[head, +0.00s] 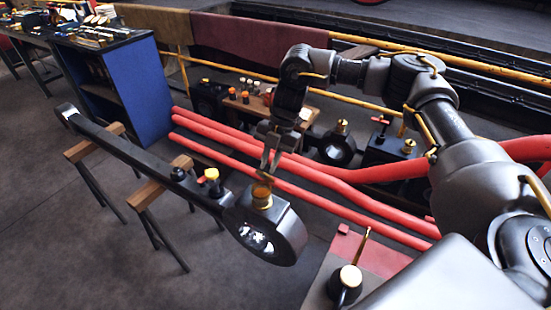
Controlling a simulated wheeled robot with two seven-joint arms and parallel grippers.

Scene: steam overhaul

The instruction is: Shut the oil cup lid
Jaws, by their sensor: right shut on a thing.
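The brass oil cup (262,201) stands on top of the big round end of a black rod. Its lid (262,189) shows as a small amber-brown piece at the top of the cup, partly hidden by my fingers. I cannot tell the lid's exact angle. My right gripper (267,175) comes down from above and is shut on the lid, its fingertips right at the top of the cup. My left gripper is not in view.
The black rod (140,155) lies across wooden-topped trestles (165,182). A yellow-topped fitting (211,175) stands on it, left of the cup. Red pipes (325,178) run behind. A blue cabinet (145,95) is at back left.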

